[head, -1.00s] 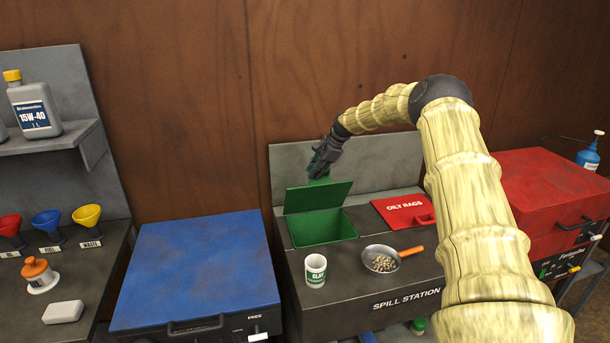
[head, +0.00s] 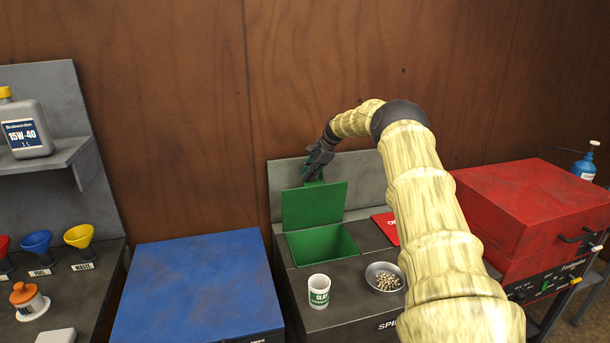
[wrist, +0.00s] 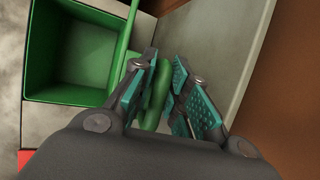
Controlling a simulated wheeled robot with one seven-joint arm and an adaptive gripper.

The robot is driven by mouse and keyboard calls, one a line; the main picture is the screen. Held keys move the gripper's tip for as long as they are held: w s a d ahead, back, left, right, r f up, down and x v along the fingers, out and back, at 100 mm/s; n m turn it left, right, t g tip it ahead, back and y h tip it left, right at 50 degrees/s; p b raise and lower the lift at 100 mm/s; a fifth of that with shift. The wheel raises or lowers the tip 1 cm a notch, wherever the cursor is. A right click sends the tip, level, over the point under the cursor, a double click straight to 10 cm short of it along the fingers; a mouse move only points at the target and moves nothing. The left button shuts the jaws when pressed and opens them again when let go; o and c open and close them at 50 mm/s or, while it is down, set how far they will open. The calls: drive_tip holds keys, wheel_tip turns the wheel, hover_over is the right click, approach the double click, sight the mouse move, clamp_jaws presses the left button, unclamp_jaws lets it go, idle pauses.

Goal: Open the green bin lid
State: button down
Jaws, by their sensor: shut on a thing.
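The green bin lid (head: 314,206) stands raised, nearly upright, at the back of the green bin (head: 322,243). The bin is open and its inside looks empty. My gripper (head: 314,172) is at the lid's top edge. In the wrist view my gripper (wrist: 157,95) has its teal pads closed around the green lid handle (wrist: 156,93). The open bin (wrist: 70,52) shows at the upper left there, with the lid (wrist: 124,45) seen edge-on beside it.
A white clay cup (head: 319,291) and a pan of pellets (head: 384,277) stand in front of the bin. A red oily rags lid (head: 384,224) lies to the right, partly behind my arm. A grey back panel (head: 364,180) rises behind the lid.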

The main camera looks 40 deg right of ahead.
drive_tip(key=shift+d, duration=0.1)
drive_tip(key=c, duration=1.5)
unclamp_jaws()
drive_tip(key=shift+f, duration=0.1)
drive_tip(key=shift+o, duration=0.2)
drive_tip(key=shift+s+d+r, duration=0.1)
drive_tip(key=shift+s+r, duration=0.05)
drive_tip(key=shift+r, duration=0.45)
drive_tip(key=v, duration=1)
drive_tip(key=shift+s+d+r, duration=0.25)
